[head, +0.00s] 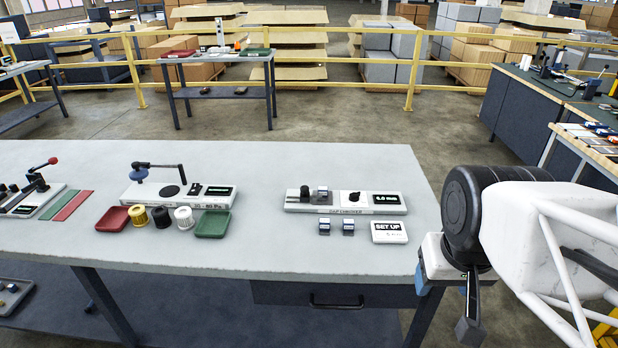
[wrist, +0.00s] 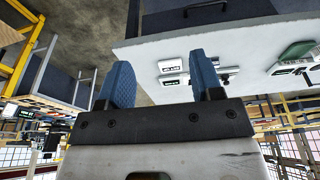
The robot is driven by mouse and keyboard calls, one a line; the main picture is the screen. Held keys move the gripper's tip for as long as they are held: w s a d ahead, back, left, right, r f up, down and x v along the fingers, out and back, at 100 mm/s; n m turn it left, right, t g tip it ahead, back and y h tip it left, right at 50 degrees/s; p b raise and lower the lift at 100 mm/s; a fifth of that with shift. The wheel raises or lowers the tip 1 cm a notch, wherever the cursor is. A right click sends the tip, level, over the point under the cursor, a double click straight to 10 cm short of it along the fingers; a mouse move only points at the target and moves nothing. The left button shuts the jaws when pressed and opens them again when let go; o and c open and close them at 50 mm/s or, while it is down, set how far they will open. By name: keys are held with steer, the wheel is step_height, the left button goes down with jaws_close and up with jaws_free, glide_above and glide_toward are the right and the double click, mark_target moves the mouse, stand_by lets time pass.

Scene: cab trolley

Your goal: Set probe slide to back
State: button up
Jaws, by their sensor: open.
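The gap checker (head: 345,209) is a pale, low device on the grey table. Its left half bears a grey track with a dark knob (head: 304,191) and a small dark block (head: 323,195). This looks like the probe slide, but its exact setting is too small to tell. My gripper is open and empty in the wrist view (wrist: 161,65), with two blue fingers apart. In the head view it hangs beyond the table's right edge, clear of the device.
Left are another device (head: 180,195), a red tray (head: 113,219), spools (head: 161,217) and a green tray (head: 212,224).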

steer(key=shift+w, duration=0.2)
steer(key=c, duration=0.5)
steer(key=shift+w+a+r+m, duration=0.15)
steer(key=shift+w+r+m, duration=0.15)
steer(key=shift+w, duration=0.25)
steer(key=c, duration=0.4)
steer(key=w+m, duration=0.1)
steer(key=w, duration=0.3)
steer(key=w+a+r+m+y, duration=0.1)
steer(key=w, duration=0.3)
steer(key=w+a+r+m, duration=0.1)
steer(key=w+m, duration=0.1)
steer(key=w, duration=0.2)
steer(key=shift+a+r+g, duration=0.15)
steer(key=shift+g, duration=0.25)
jaws_close()
steer(key=w+a+f+m+y, duration=0.1)
steer(key=w+a+f+m, duration=0.2)
steer(key=w, duration=0.9)
steer(key=w+a+f+m+g+y, duration=0.1)
steer(key=w+a+f+m, duration=0.2)
steer(key=w, duration=1)
steer(key=w+a+f+m+y, duration=0.1)
steer(key=w+a+f+m, duration=0.3)
steer(key=w, duration=0.9)
step_height(320, 180, down, 2)
steer(key=m, duration=0.3)
steer(key=shift+w+g+y, duration=0.15)
steer(key=shift+g+y, duration=0.15)
steer(key=shift+g, duration=0.1)
